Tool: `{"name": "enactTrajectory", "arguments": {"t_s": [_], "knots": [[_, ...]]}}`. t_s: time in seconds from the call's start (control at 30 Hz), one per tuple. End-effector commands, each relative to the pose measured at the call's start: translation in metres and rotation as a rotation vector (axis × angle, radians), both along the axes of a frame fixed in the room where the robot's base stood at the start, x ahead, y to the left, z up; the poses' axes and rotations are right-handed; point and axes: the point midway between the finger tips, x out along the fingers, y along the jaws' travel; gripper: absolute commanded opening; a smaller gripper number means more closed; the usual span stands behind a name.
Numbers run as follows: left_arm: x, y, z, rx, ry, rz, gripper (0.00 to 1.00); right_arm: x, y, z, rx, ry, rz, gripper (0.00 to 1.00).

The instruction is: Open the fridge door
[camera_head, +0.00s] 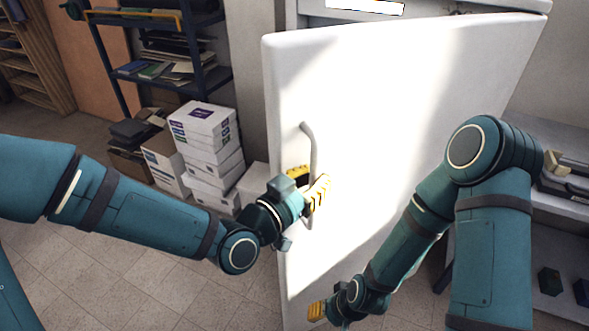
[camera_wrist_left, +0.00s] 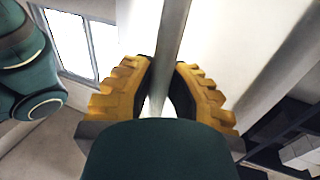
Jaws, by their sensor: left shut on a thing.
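The white fridge door (camera_head: 375,130) fills the middle of the head view. Its left edge stands out from the white fridge body (camera_head: 330,20) behind, so it looks ajar. A grey curved bar handle (camera_head: 311,145) runs upright near the door's left edge. My left gripper (camera_head: 317,192) is shut on the handle's lower part. In the left wrist view, the handle (camera_wrist_left: 173,30) passes between the yellow fingers of the left gripper (camera_wrist_left: 162,88). My right gripper (camera_head: 317,311) hangs low in front of the door, apart from the handle; its finger opening cannot be made out.
Stacked white boxes (camera_head: 205,145) and a dark shelf rack (camera_head: 160,50) stand behind, left of the door. A shelf unit (camera_head: 565,215) with small items is at the right. Tiled floor (camera_head: 190,290) is clear at the lower left.

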Motion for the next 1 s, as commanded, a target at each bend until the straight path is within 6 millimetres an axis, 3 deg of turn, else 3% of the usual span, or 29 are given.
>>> {"name": "enactTrajectory", "arguments": {"t_s": [0.3,0.87,0.9,0.97,1.0], "knots": [[-0.036,-0.026,-0.002,0.002,0.003,-0.013,0.00,0.002,0.000,-0.009,-0.001,-0.005,-0.001,0.47],[-0.044,-0.032,-0.002,0.003,0.006,-0.015,0.00,0.002,0.000,-0.010,-0.001,-0.005,-0.001,0.47],[-0.044,-0.032,-0.002,0.003,0.006,-0.015,0.26,0.002,0.000,-0.010,-0.001,-0.005,-0.001,0.47],[-0.044,-0.032,-0.002,0.003,0.006,-0.015,0.47,0.002,0.000,-0.010,-0.001,-0.005,-0.001,0.47],[-0.044,-0.032,-0.002,0.002,0.005,-0.015,0.48,0.002,0.000,-0.010,-0.001,-0.005,-0.001,0.47]]}}
